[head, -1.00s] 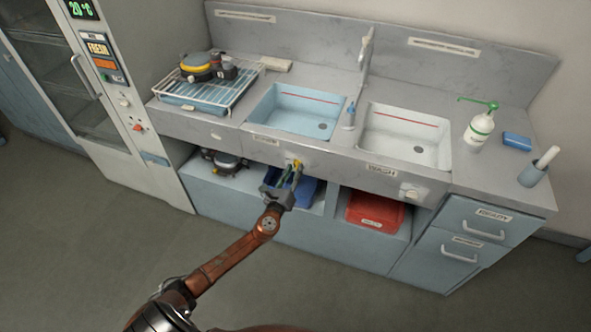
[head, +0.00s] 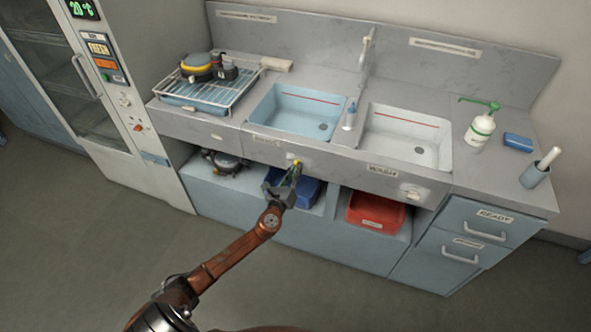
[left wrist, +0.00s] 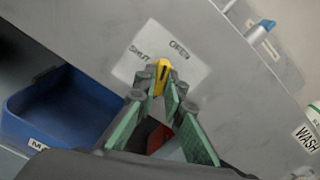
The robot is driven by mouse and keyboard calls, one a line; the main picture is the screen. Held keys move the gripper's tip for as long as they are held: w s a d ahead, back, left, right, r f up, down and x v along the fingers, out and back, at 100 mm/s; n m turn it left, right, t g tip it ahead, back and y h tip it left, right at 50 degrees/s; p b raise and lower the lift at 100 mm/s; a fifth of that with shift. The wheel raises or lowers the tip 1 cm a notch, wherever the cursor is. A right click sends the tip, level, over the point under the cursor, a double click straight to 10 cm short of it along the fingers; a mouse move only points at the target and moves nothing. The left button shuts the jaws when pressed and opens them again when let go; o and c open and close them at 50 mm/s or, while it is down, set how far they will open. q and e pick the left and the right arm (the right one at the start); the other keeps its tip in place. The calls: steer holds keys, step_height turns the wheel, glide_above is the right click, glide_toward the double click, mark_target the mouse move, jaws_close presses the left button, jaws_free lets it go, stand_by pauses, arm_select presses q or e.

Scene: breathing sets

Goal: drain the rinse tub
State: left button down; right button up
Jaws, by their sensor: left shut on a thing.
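The rinse tub appears to be the light-blue left basin (head: 290,125); its front label is too small to read. It looks empty of objects, with a dark drain spot; I cannot tell if it holds water. Below it on the counter front is a yellow drain knob (left wrist: 161,77), on a pale plate (left wrist: 183,70) marked SHUT at left and OPEN at right. My left gripper (head: 294,168) is shut on the knob, with its green-padded fingers on either side. In the left wrist view the knob stands nearly upright between the fingertips. My right gripper is out of view.
The white basin (head: 377,135) at right is labelled WASH, with another knob (head: 412,194) below it. A blue bin (head: 308,191) and a red bin (head: 376,211) sit on the lower shelf. A wire rack (head: 236,90) stands left; a green-topped pump bottle (head: 480,130) stands right.

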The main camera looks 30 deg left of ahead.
arm_select(q)
steer(key=shift+f+n, duration=0.1)
steer(key=shift+n, duration=0.2)
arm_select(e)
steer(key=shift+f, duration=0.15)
arm_select(q)
steer(key=shift+n+b, duration=1.9)
steer(key=shift+n, duration=4.4)
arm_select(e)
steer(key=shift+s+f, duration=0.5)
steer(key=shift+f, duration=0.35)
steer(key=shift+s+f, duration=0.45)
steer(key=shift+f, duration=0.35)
arm_select(q)
steer(key=c, duration=2)
jaws_free()
steer(key=shift+r, duration=0.2)
steer(key=v, duration=1.2)
steer(key=shift+d, duration=0.1)
